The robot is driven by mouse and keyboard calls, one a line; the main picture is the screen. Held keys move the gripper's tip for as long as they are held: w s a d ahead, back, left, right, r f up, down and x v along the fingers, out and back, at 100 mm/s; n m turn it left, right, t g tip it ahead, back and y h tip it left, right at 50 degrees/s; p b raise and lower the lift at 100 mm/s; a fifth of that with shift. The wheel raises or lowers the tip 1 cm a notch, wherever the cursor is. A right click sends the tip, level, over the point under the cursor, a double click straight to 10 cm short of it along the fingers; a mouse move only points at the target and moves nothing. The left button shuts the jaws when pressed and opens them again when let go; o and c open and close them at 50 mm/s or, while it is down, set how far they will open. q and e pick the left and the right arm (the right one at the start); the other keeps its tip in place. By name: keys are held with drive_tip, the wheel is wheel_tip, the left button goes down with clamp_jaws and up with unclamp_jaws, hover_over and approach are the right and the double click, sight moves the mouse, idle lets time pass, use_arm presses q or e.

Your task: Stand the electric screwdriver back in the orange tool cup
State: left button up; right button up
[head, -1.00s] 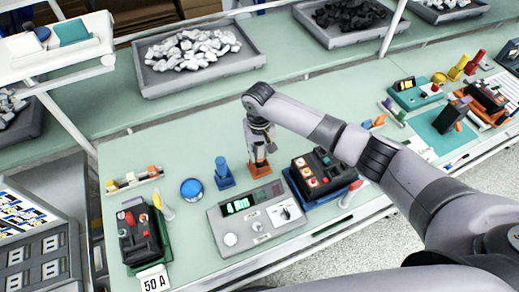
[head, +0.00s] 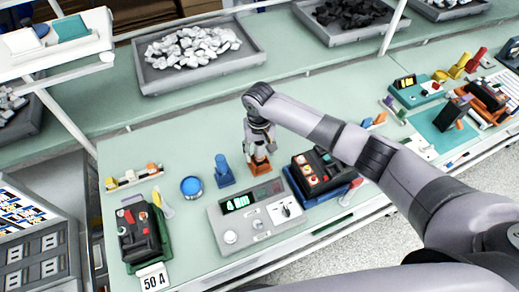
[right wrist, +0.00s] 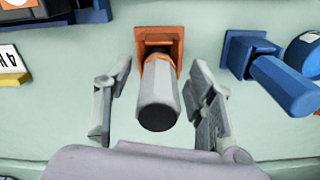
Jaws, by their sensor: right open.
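The electric screwdriver (right wrist: 158,92), a grey cylinder with a dark end, stands in the orange tool cup (right wrist: 160,45) in the right wrist view. The cup's orange base (head: 260,168) also shows in the head view, below my right gripper (head: 259,158). In the right wrist view my right gripper (right wrist: 158,125) is open, with one finger on each side of the screwdriver and a gap on both sides. The lower end of the screwdriver is hidden inside the cup. My left gripper is not in view.
A blue holder (head: 223,172) with a blue upright piece stands left of the cup, beside a round blue tin (head: 191,188). A grey test box with a display (head: 240,228) is in front. A dark breaker unit (head: 318,172) stands close on the right.

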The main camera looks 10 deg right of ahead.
wheel_tip(320, 180, up, 12)
idle(0.6)
drive_tip(key=shift+o, duration=0.5)
drive_tip(key=o, duration=0.9)
drive_tip(key=shift+r+p, duration=1.45)
drive_tip(key=shift+r, duration=3.05)
